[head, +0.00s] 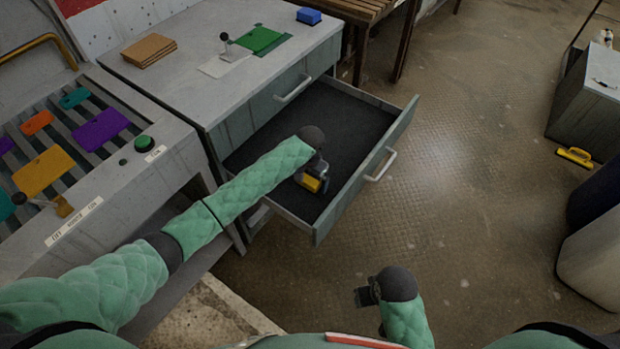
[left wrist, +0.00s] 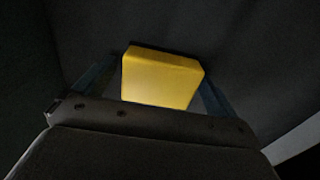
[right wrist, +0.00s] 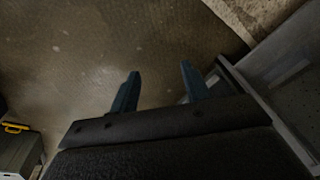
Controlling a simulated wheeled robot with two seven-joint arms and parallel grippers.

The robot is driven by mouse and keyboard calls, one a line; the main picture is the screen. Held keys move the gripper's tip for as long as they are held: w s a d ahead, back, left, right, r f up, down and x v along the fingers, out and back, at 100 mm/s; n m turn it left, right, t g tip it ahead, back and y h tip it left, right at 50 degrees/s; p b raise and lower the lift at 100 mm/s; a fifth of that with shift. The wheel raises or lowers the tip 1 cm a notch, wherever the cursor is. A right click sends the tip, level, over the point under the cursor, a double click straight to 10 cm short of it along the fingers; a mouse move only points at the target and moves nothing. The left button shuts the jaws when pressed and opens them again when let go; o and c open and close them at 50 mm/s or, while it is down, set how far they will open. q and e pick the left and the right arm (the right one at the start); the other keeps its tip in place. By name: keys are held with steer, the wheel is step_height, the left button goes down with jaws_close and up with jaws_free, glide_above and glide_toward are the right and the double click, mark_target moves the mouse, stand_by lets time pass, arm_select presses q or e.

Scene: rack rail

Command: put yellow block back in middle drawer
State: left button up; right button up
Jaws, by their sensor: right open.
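The yellow block (head: 311,184) is inside the pulled-out drawer (head: 347,200), low over or on its dark floor; I cannot tell whether it touches. My left gripper (head: 307,178) reaches down into the drawer, shut on the block. In the left wrist view the block (left wrist: 160,78) sits between the two fingers (left wrist: 160,88), with dark drawer surface behind it. The open drawer lies below a closed top drawer (head: 270,98), and part of a lower handle shows under it. My right gripper (head: 364,297) is open and empty over the floor; its fingers show in the right wrist view (right wrist: 158,78).
The cabinet top (head: 190,88) carries brown boards (head: 149,50), a green plate (head: 259,40) and a blue block (head: 309,16). A roller conveyor (head: 75,130) with colored plates stands left.

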arm_select(q)
steer(key=shift+r, duration=0.25)
step_height(320, 180, up, 7)
steer(key=shift+b, duration=0.8)
steer(key=shift+r, duration=2.4)
arm_select(e)
steer(key=shift+s+a+r, duration=0.1)
steer(key=shift+s+r, duration=0.1)
steer(key=shift+r, duration=0.6)
steer(key=shift+s+a+r, duration=0.1)
steer(key=shift+s+r, duration=0.1)
steer(key=shift+r, duration=0.6)
steer(key=shift+s+a+r, duration=0.1)
steer(key=shift+s+r, duration=0.1)
steer(key=shift+r, duration=0.6)
